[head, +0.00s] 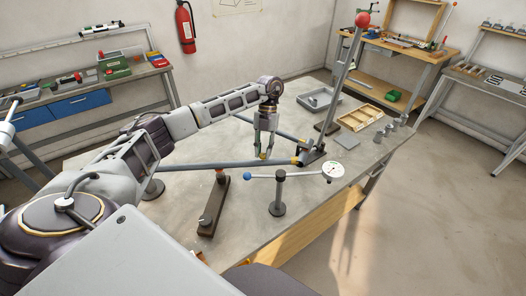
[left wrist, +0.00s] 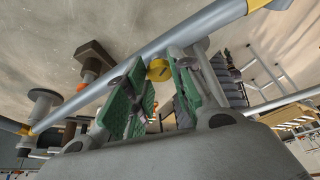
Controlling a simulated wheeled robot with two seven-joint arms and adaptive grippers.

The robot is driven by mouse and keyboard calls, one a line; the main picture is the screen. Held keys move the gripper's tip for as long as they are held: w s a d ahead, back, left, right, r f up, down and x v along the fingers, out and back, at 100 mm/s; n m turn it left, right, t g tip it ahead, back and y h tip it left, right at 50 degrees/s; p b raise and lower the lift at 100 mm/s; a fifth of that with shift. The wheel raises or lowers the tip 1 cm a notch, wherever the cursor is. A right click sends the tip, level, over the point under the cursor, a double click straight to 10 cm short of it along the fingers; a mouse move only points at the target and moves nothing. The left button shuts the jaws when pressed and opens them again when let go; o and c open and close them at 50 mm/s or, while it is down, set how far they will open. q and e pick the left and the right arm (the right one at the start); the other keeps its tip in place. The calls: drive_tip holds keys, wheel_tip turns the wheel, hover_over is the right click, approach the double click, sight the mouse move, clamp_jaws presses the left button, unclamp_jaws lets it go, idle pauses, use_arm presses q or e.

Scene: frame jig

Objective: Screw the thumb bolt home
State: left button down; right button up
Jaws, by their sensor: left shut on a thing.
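My left gripper (head: 264,152) reaches down over the workbench, its fingertips beside a long blue-grey tube (head: 215,164). In the left wrist view its green-padded fingers (left wrist: 160,90) are closed on a small yellow knob, which looks like the thumb bolt (left wrist: 158,70). The knob sits at the fingertips, close to the tube (left wrist: 150,62); its threads and any hole are hidden. The tube ends in a yellow collar (head: 295,161) at a dark corner joint (head: 310,155). A tall tilted bar also rises from this corner. My right gripper is not in view.
A dial gauge (head: 333,170) and a post stand (head: 278,192) with a blue-ended rod are just in front of the tube. A brown block (head: 214,205) lies nearer me. A wooden tray (head: 361,117) and grey tray (head: 319,100) stand farther back. The bench front-middle is mostly clear.

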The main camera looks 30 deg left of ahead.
use_arm(q)
drive_tip(key=m, duration=0.2)
drive_tip(key=m+y+b, duration=0.1)
drive_tip(key=m, duration=0.1)
drive_tip(key=shift+d+m+y, duration=0.2)
drive_tip(key=shift+m+y, duration=0.1)
drive_tip(key=m, duration=0.1)
drive_tip(key=m+y, duration=0.1)
drive_tip(key=m, duration=0.1)
drive_tip(key=shift+d+r+m+b, duration=0.1)
drive_tip(key=shift+d+m+b, duration=0.05)
drive_tip(key=shift+m+b, duration=0.15)
drive_tip(key=m+y, duration=0.1)
drive_tip(key=m, duration=0.1)
drive_tip(key=shift+m+t+b, duration=0.3)
drive_tip(key=m, duration=0.2)
drive_tip(key=m+t+y+b, duration=0.1)
drive_tip(key=m, duration=0.1)
drive_tip(key=shift+s+d+y, duration=0.15)
drive_tip(key=shift+d+y, duration=0.05)
drive_tip(key=shift+y, duration=0.1)
drive_tip(key=shift+m+b, duration=0.3)
